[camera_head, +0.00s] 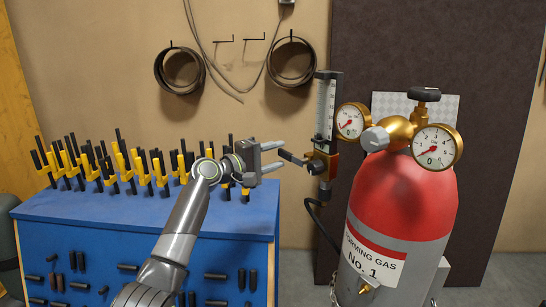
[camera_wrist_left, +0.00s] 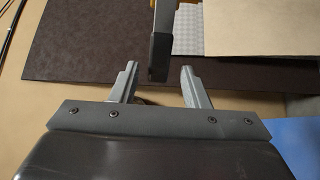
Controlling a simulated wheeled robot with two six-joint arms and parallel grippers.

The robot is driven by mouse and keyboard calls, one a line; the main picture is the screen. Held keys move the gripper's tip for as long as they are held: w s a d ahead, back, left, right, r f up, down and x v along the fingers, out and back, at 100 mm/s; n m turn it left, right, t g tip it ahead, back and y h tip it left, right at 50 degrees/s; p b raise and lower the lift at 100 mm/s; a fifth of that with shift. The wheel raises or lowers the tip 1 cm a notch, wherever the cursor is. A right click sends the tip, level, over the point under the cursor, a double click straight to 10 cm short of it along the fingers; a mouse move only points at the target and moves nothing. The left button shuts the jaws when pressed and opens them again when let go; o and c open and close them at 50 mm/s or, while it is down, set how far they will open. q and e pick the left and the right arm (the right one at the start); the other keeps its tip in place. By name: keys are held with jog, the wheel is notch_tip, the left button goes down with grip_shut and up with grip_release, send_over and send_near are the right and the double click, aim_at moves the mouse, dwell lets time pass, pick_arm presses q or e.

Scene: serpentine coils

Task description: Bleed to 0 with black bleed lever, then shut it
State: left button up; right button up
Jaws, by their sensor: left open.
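The black bleed lever (camera_head: 291,158) sticks out to the left from the brass block under the flow tube (camera_head: 325,108). My left gripper (camera_head: 282,156) is open, its two fingers pointing right at the lever. In the left wrist view the dark lever end (camera_wrist_left: 159,60) lies between the spread fingertips (camera_wrist_left: 159,70), with gaps on both sides. Whether it is touched is not clear. A round gauge (camera_head: 437,148) with a red needle sits on the brass regulator (camera_head: 397,130), and a second gauge (camera_head: 351,121) is to its left. Their exact readings are too small to tell. My right gripper is not in view.
A red and grey gas cylinder (camera_head: 402,205) labelled No. 1 stands at right. A blue cabinet (camera_head: 95,208) with several yellow and black clamps is below left. Wire coils (camera_head: 180,70) hang on the wall. A dark panel (camera_head: 490,120) stands behind the cylinder.

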pick_arm(q)
jog(key=b+v, duration=0.6)
jog(key=v, duration=1.1)
jog(key=shift+s+a, duration=0.1)
jog(key=shift+a, duration=0.05)
